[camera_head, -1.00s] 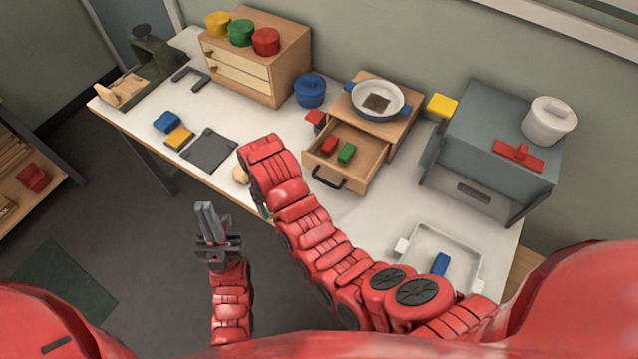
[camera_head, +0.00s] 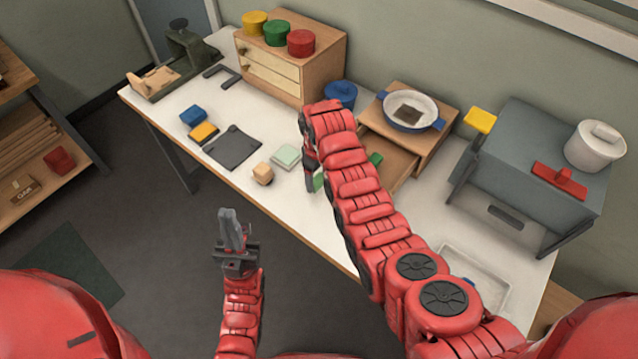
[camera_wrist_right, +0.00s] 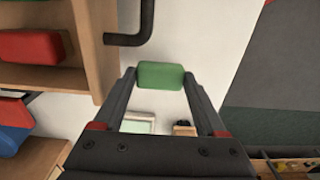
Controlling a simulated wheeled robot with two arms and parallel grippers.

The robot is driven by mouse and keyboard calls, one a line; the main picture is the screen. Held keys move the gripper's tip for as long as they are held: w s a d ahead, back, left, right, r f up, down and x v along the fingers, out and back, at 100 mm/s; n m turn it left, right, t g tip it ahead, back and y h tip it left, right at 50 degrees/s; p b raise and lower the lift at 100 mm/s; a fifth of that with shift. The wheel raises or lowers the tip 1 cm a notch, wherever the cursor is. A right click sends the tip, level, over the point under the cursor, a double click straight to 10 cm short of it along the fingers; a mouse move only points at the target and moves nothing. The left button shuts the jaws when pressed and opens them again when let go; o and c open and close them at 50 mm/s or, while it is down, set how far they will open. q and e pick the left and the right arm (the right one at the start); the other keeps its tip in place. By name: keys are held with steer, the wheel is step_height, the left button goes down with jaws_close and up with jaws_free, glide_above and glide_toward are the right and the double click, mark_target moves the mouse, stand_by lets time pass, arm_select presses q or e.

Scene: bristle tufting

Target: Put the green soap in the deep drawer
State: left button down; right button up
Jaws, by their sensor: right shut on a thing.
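The green soap (camera_wrist_right: 160,76) is a small rounded green block between the fingertips of my right gripper (camera_wrist_right: 160,82), which is shut on it. In the head view the soap (camera_head: 319,181) shows partly beside my right gripper (camera_head: 311,178), over the table in front of the open wooden drawer (camera_head: 398,169). The drawer is partly hidden by my right arm. A second green block (camera_head: 375,159) lies in it. The wrist view shows a red block (camera_wrist_right: 30,46) in the drawer and its dark handle (camera_wrist_right: 135,38). My left gripper (camera_head: 230,222) is away from the table, its finger gap unclear.
A pale green pad (camera_head: 286,156) and a wooden cube (camera_head: 263,173) lie left of my right gripper. A pan (camera_head: 410,110) stands on the drawer box. A cabinet (camera_head: 300,65) stands behind. A grey oven-like box (camera_head: 530,160) and a white tray (camera_head: 478,275) are to the right.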

mark_target(319, 179)
steer(key=shift+w+d+f, duration=0.15)
steer(key=shift+d, duration=0.05)
steer(key=shift+f+p, duration=0.35)
steer(key=shift+p, duration=0.1)
steer(key=shift+f+p, duration=0.3)
steer(key=shift+f, duration=1.05)
steer(key=shift+f, duration=0.1)
steer(key=shift+f, duration=0.15)
steer(key=o, duration=1.1)
